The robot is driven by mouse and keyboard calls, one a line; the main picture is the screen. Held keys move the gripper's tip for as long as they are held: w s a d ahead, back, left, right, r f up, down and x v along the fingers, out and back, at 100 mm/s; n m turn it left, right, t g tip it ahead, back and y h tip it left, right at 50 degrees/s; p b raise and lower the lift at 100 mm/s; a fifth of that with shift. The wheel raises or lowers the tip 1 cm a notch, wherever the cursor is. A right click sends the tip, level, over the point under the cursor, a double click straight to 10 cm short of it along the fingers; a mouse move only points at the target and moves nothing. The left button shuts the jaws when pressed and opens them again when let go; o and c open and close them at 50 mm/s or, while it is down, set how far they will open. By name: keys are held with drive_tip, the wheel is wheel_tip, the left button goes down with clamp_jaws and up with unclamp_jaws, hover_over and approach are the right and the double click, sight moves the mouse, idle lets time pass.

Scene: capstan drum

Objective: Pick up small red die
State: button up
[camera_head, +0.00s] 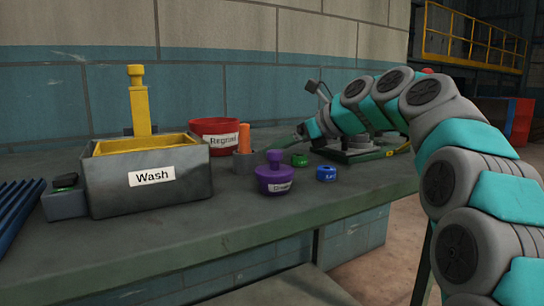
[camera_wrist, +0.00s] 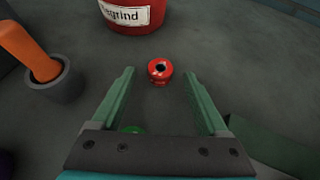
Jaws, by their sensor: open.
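The small red die (camera_wrist: 159,80) is a short round piece with a dark hole in its top. It lies on the grey bench top in the wrist view, just beyond and between the fingertips. My gripper (camera_wrist: 160,74) is open and empty, with one green finger on each side of the die's line. I cannot tell its height above the bench. In the head view my gripper (camera_head: 303,130) is small, at the end of my arm over the back of the bench, and the red die is not distinguishable there.
A red "Regrind" bin (camera_head: 214,125) stands behind the die, with a grey cup holding an orange rod (camera_head: 244,138) nearby. A green die (camera_head: 299,160), a blue die (camera_head: 326,173) and a purple knobbed piece (camera_head: 275,178) sit in front. A grey "Wash" tank (camera_head: 150,190) stands left.

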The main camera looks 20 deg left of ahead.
drive_tip(key=shift+w+a+f, duration=0.2)
drive_tip(key=shift+a+f, duration=0.1)
drive_tip(key=shift+a, duration=0.2)
drive_tip(key=shift+c, duration=0.2)
clamp_jaws()
